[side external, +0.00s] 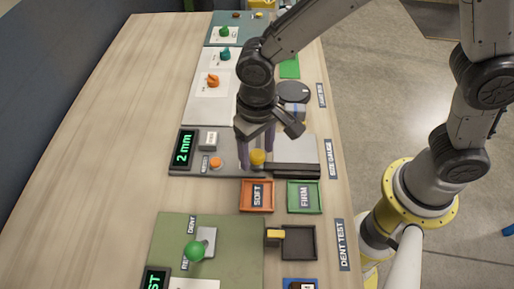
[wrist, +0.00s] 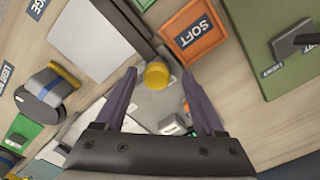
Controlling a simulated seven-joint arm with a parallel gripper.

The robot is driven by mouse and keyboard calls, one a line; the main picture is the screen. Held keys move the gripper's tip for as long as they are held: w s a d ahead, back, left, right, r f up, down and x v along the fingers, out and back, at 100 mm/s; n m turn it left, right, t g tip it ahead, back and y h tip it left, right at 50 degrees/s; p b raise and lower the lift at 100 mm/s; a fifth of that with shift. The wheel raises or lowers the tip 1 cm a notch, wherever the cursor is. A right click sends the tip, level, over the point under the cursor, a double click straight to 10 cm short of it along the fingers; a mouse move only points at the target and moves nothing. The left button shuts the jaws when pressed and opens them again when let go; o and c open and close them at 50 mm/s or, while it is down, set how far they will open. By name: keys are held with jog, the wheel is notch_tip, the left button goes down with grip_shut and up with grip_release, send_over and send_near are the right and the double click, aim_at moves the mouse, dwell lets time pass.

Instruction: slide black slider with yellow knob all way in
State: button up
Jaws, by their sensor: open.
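The black slider (side external: 292,170) with a yellow knob (side external: 257,157) is on the grey size gauge panel (side external: 219,171). The knob is at the left end of the dark bar. In the wrist view the yellow knob (wrist: 157,75) shows between the finger tips. My gripper (side external: 258,150) is open, pointing down, with one finger on each side of the knob. In the wrist view there are gaps between the knob and both fingers of my gripper (wrist: 159,80). The near finger partly blocks the panel in the side view.
A green display (side external: 183,148) reads 2 mm. An orange knob (side external: 215,163) sits left of the slider. The orange SOFT tray (side external: 257,196) and green FIRM tray (side external: 304,197) lie in front. The left tabletop is clear.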

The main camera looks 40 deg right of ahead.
notch_tip(320, 180, up, 14)
dwell(0.6)
jog(key=s+d+r+m+t+y, duration=0.1)
jog(key=d+r+m, duration=0.1)
jog(key=d+r, duration=0.35)
jog(key=s+d+r+m+t, duration=0.1)
jog(key=s+d+r+t, duration=0.1)
jog(key=d, duration=0.7)
jog(key=s+d+f+n+t+h, duration=0.1)
jog(key=s+d+f+n+t, duration=0.1)
jog(key=s+d+f, duration=0.4)
jog(key=s+d+n, duration=0.1)
jog(key=s+d, duration=0.1)
jog(key=s, duration=0.2)
jog(key=shift+t, duration=0.3)
